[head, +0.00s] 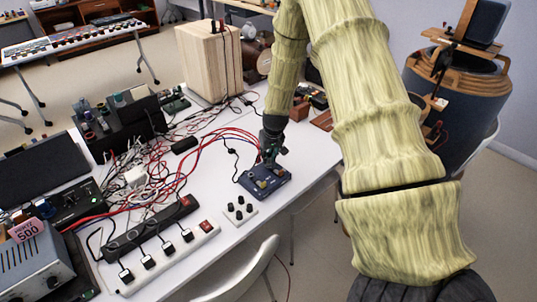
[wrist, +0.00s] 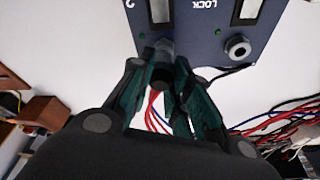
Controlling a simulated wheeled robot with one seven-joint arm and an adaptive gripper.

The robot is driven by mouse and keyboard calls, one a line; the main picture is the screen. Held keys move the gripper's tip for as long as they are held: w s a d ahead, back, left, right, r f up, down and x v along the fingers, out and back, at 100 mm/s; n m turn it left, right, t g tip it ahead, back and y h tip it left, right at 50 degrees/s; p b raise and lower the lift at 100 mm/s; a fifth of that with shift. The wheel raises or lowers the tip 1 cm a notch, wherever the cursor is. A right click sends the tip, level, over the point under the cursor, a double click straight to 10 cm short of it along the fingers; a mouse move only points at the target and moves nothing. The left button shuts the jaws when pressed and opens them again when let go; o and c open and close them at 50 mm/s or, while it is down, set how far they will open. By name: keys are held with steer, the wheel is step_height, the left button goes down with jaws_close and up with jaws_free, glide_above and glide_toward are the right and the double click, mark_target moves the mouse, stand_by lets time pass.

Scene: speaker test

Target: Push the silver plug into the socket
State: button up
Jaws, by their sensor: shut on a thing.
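My gripper (wrist: 163,82) is shut on the plug (wrist: 162,60), a dark grey cylinder between the teal fingertips. In the wrist view the plug overlaps the near edge of the blue box (wrist: 200,48). I cannot tell whether it touches the box or sits in a hole there. A silver ringed socket (wrist: 238,47) shows open and empty on the box, right of the plug, by the "LOCK" label.
A small white block with black knobs (head: 240,210) stands in front of the box. Red cables (head: 215,140) run left of it. A white power strip (head: 170,256) lies at front left, and a wooden box (head: 208,62) stands behind. Bare white table (head: 318,158) lies to the right.

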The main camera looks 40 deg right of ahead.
steer(key=shift+f, duration=0.45)
steer(key=o, duration=0.9)
steer(key=shift+r+p, duration=2.4)
steer(key=shift+r, duration=1.35)
